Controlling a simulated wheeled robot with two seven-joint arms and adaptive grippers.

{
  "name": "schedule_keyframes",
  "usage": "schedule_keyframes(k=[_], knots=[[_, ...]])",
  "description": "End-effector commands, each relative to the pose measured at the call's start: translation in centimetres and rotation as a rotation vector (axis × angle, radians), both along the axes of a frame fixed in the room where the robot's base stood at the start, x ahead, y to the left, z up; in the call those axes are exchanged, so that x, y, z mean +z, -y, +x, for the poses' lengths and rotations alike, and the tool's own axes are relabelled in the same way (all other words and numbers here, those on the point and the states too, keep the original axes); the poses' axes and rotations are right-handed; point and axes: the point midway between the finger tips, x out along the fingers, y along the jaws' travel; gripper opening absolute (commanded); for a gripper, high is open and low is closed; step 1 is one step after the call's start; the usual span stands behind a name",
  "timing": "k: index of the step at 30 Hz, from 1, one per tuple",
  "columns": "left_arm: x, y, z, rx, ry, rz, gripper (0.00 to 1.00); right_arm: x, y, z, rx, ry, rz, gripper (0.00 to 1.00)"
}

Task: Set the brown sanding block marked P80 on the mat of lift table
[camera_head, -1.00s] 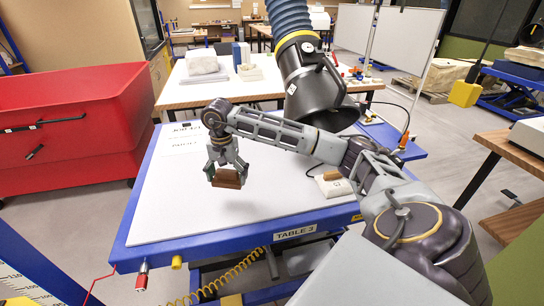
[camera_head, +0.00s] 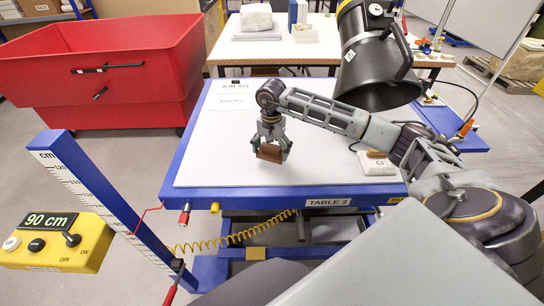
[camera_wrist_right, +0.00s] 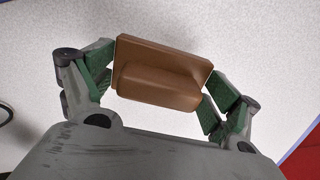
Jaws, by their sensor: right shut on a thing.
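The brown sanding block (camera_head: 270,153) is held above the white mat (camera_head: 225,175) of the blue-framed lift table labelled TABLE 3 (camera_head: 328,202). My right gripper (camera_head: 271,148) is shut on the block, with its fingers on two opposite sides. In the right wrist view the brown block (camera_wrist_right: 160,72) sits between the green finger pads of the gripper (camera_wrist_right: 162,88), with pale mat behind it. No P80 mark can be read. A shadow lies on the mat near the block; I cannot tell the exact gap. My left gripper is not in view.
A black extraction hood (camera_head: 375,75) hangs behind my right arm. Papers (camera_head: 236,95) lie at the back left. A yellow control box reading 90 cm (camera_head: 55,240) is at the left front. The left mat is clear.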

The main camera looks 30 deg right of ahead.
Motion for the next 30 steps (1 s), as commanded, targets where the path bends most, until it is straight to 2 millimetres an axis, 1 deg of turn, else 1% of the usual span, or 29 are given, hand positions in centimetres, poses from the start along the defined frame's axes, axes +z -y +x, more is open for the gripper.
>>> schedule_keyframes(k=[10,21,30], knots=[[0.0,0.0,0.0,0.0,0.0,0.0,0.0,-0.3,0.0,0.0,0.0,-0.001,-0.001,0.46],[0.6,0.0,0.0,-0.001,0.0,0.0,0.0,-3.5,0.0,0.0,0.0,-0.001,-0.001,0.46],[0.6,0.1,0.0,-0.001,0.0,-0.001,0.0,-3.8,0.0,0.0,0.0,0.0,-0.001,0.46]])
